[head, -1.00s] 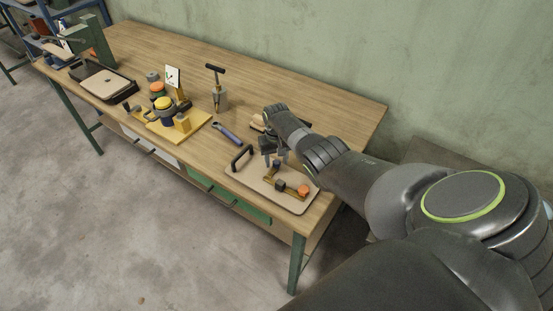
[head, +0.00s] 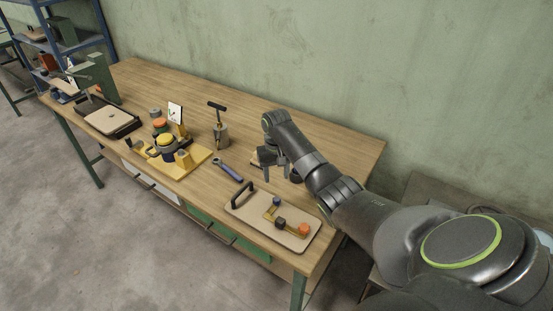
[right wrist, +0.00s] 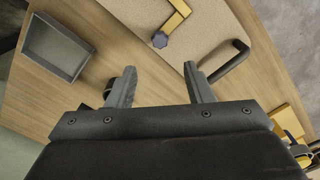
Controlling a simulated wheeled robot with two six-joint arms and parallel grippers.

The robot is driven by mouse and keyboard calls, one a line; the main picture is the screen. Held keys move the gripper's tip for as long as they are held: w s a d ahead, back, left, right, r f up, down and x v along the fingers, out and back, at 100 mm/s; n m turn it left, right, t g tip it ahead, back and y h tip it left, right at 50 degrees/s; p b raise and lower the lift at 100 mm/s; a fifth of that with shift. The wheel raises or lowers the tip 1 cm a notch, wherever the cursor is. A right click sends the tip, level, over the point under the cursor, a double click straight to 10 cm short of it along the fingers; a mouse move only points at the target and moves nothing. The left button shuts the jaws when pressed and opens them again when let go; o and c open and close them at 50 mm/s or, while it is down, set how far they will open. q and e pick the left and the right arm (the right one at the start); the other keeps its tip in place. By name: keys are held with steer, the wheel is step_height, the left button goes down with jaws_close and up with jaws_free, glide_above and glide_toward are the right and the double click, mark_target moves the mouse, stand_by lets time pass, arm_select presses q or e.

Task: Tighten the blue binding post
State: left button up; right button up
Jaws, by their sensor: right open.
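The blue binding post (head: 277,201) is a small knob at the far end of a brass bar on a beige board (head: 250,212) in the head view. In the right wrist view it is a dark blue lobed knob (right wrist: 160,40) on the yellow metal strip, just beyond the fingertips. A black knob (head: 280,223) and an orange knob (head: 303,229) stand on the same board. My right gripper (head: 275,172) is open and empty, above the table on the wall side of the board. Its two fingers also show apart in the right wrist view (right wrist: 160,70). My left gripper is out of view.
A black handle (head: 241,195) rises at the board's left edge. A blue wrench (head: 228,171) lies left of it. A grey open tray (right wrist: 70,48) is beside the board in the wrist view. A yellow fixture (head: 180,166) stands farther left.

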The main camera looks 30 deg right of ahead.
step_height(320, 180, up, 6)
steer(key=b, duration=0.1)
steer(key=shift+r, duration=0.2)
stand_by(0.4)
